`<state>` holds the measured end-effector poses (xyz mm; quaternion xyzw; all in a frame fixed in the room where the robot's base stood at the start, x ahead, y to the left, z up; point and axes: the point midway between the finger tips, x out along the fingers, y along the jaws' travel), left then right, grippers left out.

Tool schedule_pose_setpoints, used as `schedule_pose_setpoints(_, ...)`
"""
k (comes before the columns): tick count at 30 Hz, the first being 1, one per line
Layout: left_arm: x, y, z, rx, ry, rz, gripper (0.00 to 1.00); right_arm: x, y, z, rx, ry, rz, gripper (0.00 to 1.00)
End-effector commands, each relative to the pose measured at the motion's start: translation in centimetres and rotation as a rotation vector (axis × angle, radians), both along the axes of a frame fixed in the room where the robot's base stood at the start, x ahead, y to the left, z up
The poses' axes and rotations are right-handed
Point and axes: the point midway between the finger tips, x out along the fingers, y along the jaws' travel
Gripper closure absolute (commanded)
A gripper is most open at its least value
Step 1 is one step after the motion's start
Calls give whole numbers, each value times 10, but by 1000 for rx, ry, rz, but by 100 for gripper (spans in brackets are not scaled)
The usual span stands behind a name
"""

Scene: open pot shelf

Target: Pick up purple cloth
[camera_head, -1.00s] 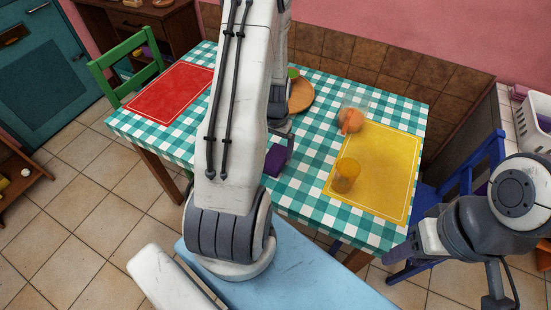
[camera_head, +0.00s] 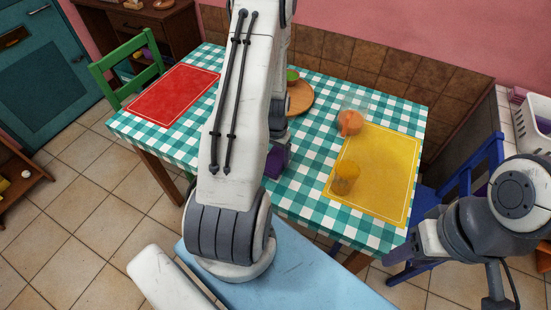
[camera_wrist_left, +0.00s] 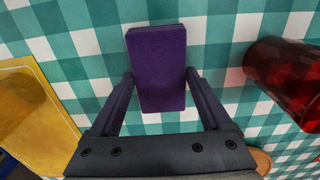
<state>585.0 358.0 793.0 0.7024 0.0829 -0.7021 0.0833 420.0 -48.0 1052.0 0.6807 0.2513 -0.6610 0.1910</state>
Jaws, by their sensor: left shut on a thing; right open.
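The purple cloth (camera_wrist_left: 158,62) is a flat folded rectangle held between the two fingers of my left gripper (camera_wrist_left: 158,78) in the left wrist view, over the checkered tablecloth. In the head view only part of the cloth (camera_head: 275,163) shows beside my left arm, which hides much of the area. Whether the cloth touches the table is unclear. My right gripper (camera_head: 412,248) is open and empty at the right, in front of the table's right end.
The table has a red placemat (camera_head: 172,94), a yellow placemat (camera_head: 388,165), a yellow cup (camera_head: 346,178), an orange teapot-like item (camera_head: 350,122) and a wooden board (camera_head: 300,100). A red glass (camera_wrist_left: 285,78) shows near the cloth. A blue chair (camera_head: 465,178) stands at the right.

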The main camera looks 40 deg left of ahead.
Motion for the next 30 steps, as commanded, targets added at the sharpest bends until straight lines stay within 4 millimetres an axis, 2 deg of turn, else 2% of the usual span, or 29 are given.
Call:
schedule_pose_setpoints(5,1,0,9,1,-2,0,84,0,0,-1,0,0,0,50)
schedule_pose_setpoints(11,1,1,38,3,-5,0,84,0,0,-5,0,0,0,50)
schedule_pose_setpoints(21,-42,-60,84,1,-2,-4,84,0,0,-13,0,0,0,50)
schedule_pose_setpoints(25,-55,-78,97,1,-2,-4,84,0,0,-14,0,0,0,50)
schedule_pose_setpoints(30,-64,-92,107,1,-1,-2,84,0,0,-14,0,0,0,50)
